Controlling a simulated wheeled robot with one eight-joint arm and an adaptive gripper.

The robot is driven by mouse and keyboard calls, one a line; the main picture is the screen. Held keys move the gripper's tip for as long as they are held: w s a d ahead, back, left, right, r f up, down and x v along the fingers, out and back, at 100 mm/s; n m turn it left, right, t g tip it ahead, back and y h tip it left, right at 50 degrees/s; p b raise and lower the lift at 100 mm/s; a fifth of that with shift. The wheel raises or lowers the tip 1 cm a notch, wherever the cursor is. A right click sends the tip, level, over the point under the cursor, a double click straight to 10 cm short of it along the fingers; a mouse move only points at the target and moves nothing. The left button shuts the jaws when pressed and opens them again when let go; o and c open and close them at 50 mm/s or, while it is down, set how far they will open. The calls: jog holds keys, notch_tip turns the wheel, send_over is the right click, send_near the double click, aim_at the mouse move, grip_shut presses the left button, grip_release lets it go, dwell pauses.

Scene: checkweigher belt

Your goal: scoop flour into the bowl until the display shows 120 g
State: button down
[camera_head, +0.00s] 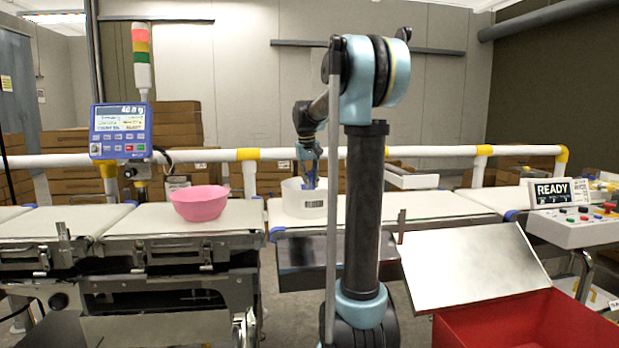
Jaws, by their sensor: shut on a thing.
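A pink bowl (200,203) stands upright on the left weighing belt (150,222). The display (121,122) on a blue unit behind it has a large reading at the top in grams, too small to read surely. My gripper (310,172) points down at the tub's opening, right of the bowl. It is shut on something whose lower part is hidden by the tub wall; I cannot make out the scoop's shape. The flour inside the tub is hidden too.
A white rail (220,155) runs behind the belts. A signal tower (141,55) rises at the left. A READY panel (551,193) with buttons is at the right. A red bin (530,325) stands front right. The belt between bowl and tub is clear.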

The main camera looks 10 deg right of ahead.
jog(key=shift+s+a+x, duration=0.1)
jog(key=shift+s+x, duration=0.05)
jog(key=shift+x, duration=0.8)
jog(key=shift+s+a+x, duration=0.15)
jog(key=shift+s+x, duration=0.05)
jog(key=shift+x, duration=0.75)
jog(key=shift+f, duration=0.15)
jog(key=shift+w+d+r+v, duration=0.1)
jog(key=shift+w+d+v, duration=0.2)
jog(key=shift+v, duration=1.75)
jog(key=shift+w+d+r+v, duration=0.15)
jog(key=shift+w+v, duration=0.25)
jog(key=shift+v, duration=1.65)
jog(key=shift+w+d+r+v, duration=0.1)
jog(key=shift+w+d+v, duration=0.25)
jog(key=shift+v, duration=1.7)
jog(key=shift+w+a, duration=0.1)
jog(key=shift+w, duration=0.05)
